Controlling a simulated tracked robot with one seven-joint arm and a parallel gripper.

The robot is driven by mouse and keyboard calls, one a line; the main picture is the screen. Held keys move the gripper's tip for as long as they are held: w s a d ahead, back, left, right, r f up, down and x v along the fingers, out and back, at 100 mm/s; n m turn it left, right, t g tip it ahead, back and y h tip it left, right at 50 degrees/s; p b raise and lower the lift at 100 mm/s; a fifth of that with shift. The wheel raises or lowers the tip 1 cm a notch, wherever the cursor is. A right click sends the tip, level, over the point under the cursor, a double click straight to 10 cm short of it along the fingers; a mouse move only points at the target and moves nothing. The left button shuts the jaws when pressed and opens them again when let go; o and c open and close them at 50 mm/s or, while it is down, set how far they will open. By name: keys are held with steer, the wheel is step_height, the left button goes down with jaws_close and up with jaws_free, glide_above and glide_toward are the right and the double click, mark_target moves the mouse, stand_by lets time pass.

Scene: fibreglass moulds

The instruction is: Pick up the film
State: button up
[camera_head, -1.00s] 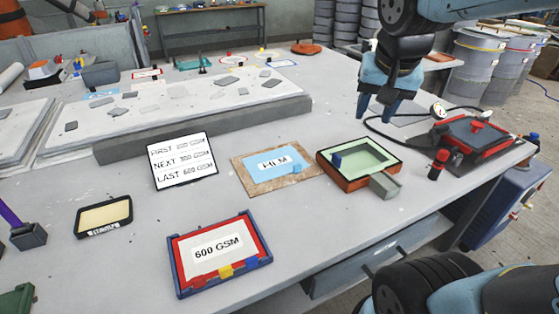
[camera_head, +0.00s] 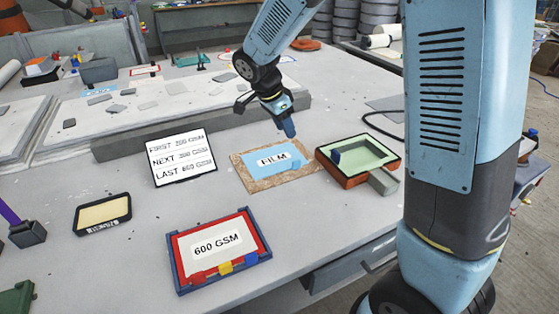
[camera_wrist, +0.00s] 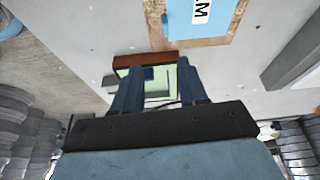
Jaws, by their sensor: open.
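The film (camera_head: 262,173) is a light blue sheet with a white label reading FILM. It lies flat on a brown board (camera_head: 247,185) on the grey table. Its blue sheet and part of the label also show at the top of the wrist view (camera_wrist: 208,28). My gripper (camera_head: 290,133) is above the table, just behind and right of the film, apart from it. In the wrist view my gripper's two blue fingers (camera_wrist: 158,105) are spread with nothing between them.
An orange-walled tray with a green inside (camera_head: 342,175) stands right of the film, with a grey block (camera_head: 383,181) at its front. A sign listing FIRST, NEXT, LAST (camera_head: 182,158) stands left. A framed 600 GSM sheet (camera_head: 190,272) lies in front. A long slab (camera_head: 130,148) is behind.

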steer(key=a+f, duration=0.2)
glide_toward(293, 159)
steer(key=shift+m, duration=0.4)
steer(key=s+f, duration=0.1)
steer(key=s+d+f, duration=0.1)
steer(key=f, duration=0.1)
steer(key=s+d+f, duration=0.1)
steer(key=f, duration=0.1)
steer(key=shift+s+d+f, duration=0.2)
steer(key=shift+s+d, duration=0.05)
steer(key=shift+s, duration=0.05)
jaws_close()
